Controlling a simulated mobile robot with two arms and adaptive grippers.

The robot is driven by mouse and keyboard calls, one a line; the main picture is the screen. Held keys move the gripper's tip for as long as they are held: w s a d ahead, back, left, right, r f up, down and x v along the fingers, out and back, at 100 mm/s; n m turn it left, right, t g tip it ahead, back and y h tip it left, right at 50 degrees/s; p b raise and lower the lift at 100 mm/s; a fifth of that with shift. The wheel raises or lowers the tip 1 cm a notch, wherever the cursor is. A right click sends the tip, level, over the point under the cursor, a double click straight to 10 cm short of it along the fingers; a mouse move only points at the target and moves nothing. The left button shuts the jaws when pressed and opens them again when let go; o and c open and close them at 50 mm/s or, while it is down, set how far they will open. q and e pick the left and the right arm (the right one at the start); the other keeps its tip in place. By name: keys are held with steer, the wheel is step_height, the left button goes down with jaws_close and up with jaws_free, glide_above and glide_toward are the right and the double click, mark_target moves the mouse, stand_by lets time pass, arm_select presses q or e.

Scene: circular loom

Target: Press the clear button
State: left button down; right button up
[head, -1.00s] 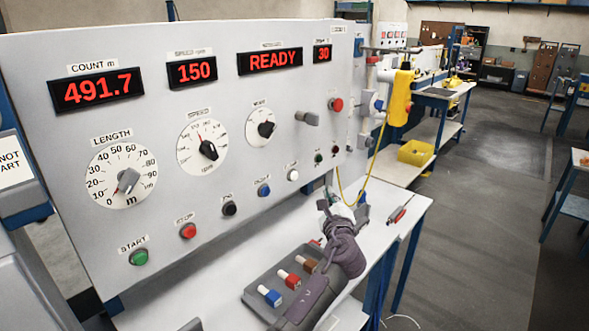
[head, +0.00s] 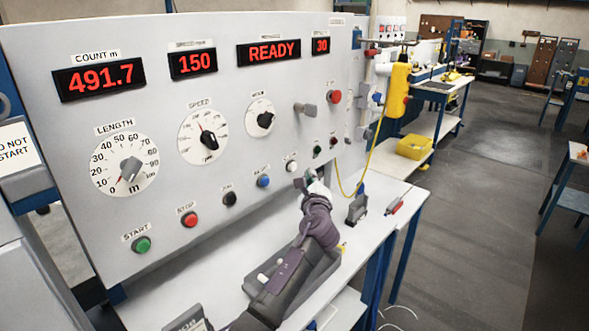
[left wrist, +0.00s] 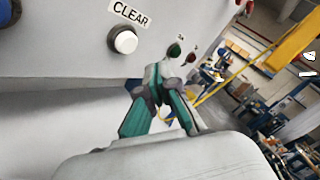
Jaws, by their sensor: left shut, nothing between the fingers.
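The clear button (head: 291,167) is a small white round button on the lower right part of the grey control panel (head: 200,110). In the left wrist view, the white button (left wrist: 125,41) sits below a label reading CLEAR. My left gripper (head: 304,181) is shut and empty, just below and right of the button in the head view. In the left wrist view its fingertips (left wrist: 158,76) are below and right of the button. A gap shows between them and the button. My right gripper is not in view.
A blue button (head: 263,181) is left of the clear button; a green lamp (left wrist: 174,50) is to its right. A white worktop (head: 215,270) lies below the panel. A yellow hanging control box (head: 398,90) and its cable are to the right.

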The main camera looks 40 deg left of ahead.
mark_target(293, 167)
arm_select(q)
steer(key=shift+w+a, duration=0.1)
steer(key=shift+a, duration=1.15)
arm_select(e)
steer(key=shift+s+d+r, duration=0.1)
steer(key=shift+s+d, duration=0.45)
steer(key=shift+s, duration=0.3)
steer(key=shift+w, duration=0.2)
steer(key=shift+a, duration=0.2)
arm_select(q)
steer(key=shift+a, duration=0.1)
steer(key=shift+a, duration=0.3)
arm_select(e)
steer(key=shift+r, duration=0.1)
